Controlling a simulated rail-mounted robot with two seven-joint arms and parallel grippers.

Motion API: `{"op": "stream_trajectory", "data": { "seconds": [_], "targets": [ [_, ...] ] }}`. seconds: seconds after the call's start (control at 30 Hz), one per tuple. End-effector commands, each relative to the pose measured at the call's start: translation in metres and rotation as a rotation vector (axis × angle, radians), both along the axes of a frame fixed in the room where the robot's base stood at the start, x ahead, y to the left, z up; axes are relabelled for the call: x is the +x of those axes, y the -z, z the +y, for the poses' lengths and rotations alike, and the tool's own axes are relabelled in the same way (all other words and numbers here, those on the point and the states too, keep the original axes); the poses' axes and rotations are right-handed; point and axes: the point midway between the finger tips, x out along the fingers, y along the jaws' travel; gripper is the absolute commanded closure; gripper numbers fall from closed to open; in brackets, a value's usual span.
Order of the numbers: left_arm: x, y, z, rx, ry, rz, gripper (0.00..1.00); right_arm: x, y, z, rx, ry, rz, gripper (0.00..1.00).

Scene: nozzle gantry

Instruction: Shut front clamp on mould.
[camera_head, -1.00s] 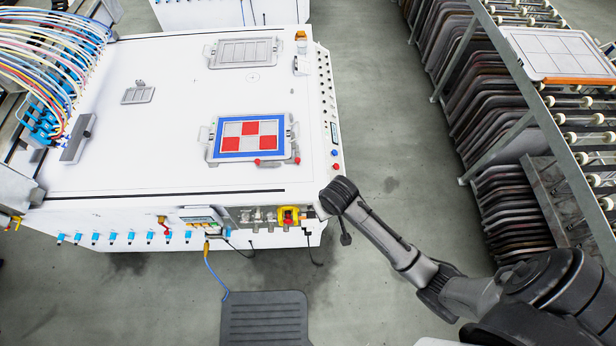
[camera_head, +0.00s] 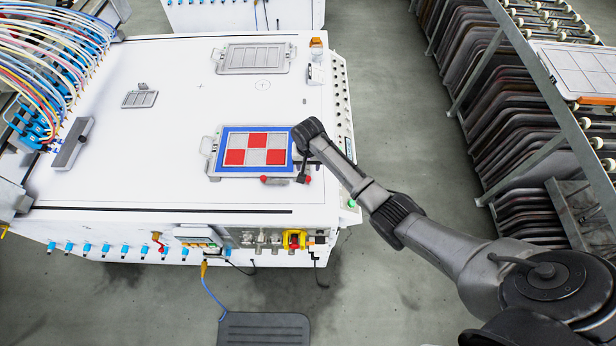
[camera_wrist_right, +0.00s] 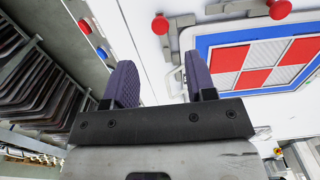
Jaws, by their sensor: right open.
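The mould (camera_head: 255,150) has a blue border and a red and grey checkered face. It lies flat on the white table and fills the upper right of the wrist view (camera_wrist_right: 225,32). Two red knobs (camera_head: 264,180) with grey fittings sit along its front edge; I cannot tell whether the clamp there is open or shut. In the wrist view, one red knob (camera_wrist_right: 160,25) is ahead of my right gripper (camera_wrist_right: 162,75), in line with the gap between its fingers. The right gripper (camera_head: 302,178) is open, empty and over the mould's front right corner. My left gripper is out of view.
The white table (camera_head: 120,180) also holds a grey frame (camera_head: 252,58) at the back and a small grey plate (camera_head: 140,98). Hoses (camera_head: 50,50) rise at the left. A rack of dark panels (camera_head: 490,100) stands right, across a floor gap.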

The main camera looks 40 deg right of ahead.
Motion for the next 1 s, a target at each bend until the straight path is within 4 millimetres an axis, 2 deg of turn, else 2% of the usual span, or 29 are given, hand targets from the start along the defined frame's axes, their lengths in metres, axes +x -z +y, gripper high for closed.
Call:
{"op": "stream_trajectory", "data": {
  "seconds": [0.03,0.2,0.4,0.63,1.0],
  "targets": [
    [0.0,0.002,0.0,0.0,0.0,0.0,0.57,0.0,0.011,0.0,0.0,0.0,0.004,0.49],
    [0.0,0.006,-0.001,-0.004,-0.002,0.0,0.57,-0.001,0.041,0.0,0.0,-0.002,0.003,0.49],
    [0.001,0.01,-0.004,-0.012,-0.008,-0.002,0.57,0.0,0.067,0.0,-0.001,-0.001,0.001,0.49],
    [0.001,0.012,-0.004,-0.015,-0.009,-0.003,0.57,0.0,0.08,0.0,-0.001,-0.001,0.001,0.49],
    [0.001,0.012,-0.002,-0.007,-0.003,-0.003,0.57,0.0,0.082,0.0,-0.001,-0.002,-0.001,0.5]
  ]
}}
